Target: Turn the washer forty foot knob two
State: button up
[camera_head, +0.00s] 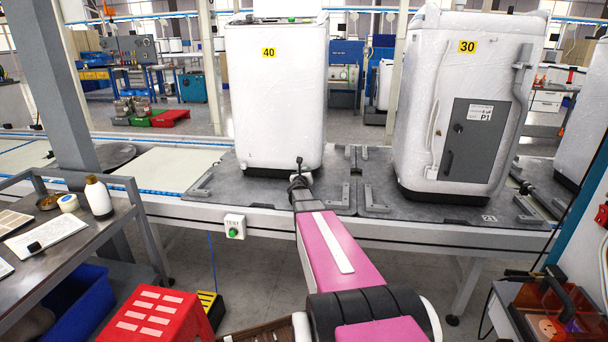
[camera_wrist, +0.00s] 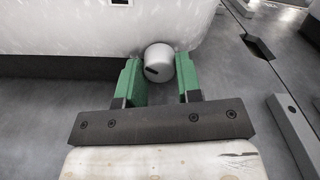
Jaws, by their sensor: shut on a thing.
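The white washer (camera_head: 275,100) with the yellow label 40 stands upright on the dark platform in the head view. Its white lower wall (camera_wrist: 70,28) fills the upper left of the wrist view. A round, light-grey foot knob (camera_wrist: 159,62) with a dark slot sits at the washer's lower edge. My gripper (camera_wrist: 160,75) has green fingers on both sides of the knob and is shut on it. In the head view my gripper (camera_head: 299,178) is at the washer's front bottom edge, and the knob is hidden there.
Washer 30 (camera_head: 455,105) stands to the right on a similar platform. A white box with a green button (camera_head: 234,227) hangs on the line's front edge. Metal brackets lie right of the knob.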

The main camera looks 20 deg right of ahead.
jog(key=shift+r, duration=0.1)
jog(key=o, duration=0.9)
jog(key=shift+o, duration=0.2)
jog(key=shift+s, duration=0.1)
jog(key=v, duration=1)
jog(key=shift+s+a, duration=0.2)
jog(key=shift+s, duration=0.1)
